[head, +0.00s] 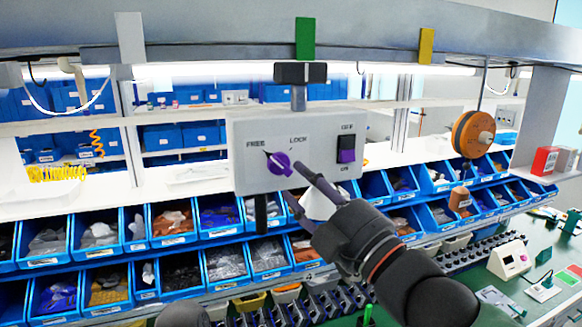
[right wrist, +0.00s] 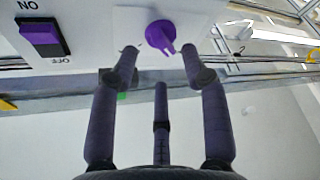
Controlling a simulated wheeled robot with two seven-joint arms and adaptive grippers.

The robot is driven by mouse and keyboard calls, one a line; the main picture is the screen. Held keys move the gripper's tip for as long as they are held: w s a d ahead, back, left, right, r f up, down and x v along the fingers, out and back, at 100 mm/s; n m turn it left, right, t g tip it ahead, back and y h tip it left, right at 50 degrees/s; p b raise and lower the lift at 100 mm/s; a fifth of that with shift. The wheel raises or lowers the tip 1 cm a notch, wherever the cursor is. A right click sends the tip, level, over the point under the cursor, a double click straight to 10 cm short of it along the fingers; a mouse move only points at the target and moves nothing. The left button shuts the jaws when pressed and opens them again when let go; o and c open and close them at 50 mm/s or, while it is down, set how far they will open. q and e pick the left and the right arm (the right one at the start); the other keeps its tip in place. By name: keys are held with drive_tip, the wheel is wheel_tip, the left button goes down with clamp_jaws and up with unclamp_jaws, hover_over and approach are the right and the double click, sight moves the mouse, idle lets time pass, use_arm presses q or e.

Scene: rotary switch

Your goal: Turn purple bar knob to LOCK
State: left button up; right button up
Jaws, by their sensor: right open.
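The purple bar knob (head: 279,163) is on the left part of a light grey switch panel (head: 300,183). FREE is printed at its upper left and LOCK at its upper right. The knob's pointer end faces up and left, toward FREE. My right gripper (head: 292,181) is open in front of the panel, close to the knob. In the right wrist view the knob (right wrist: 160,37) shows between and slightly beyond the open fingertips (right wrist: 159,51); contact cannot be made out. My left gripper is not in view.
A black and purple rocker switch (head: 346,150) with OFF and ON labels sits right of the knob. The panel hangs from a clamp (head: 300,73) on an overhead beam. Blue parts bins (head: 173,220) line the shelves behind. An orange reel (head: 473,133) hangs at right.

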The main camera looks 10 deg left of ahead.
sight(287, 168)
drive_tip(key=shift+p+x, duration=0.45)
drive_tip(key=shift+x, duration=1.8)
clamp_jaws()
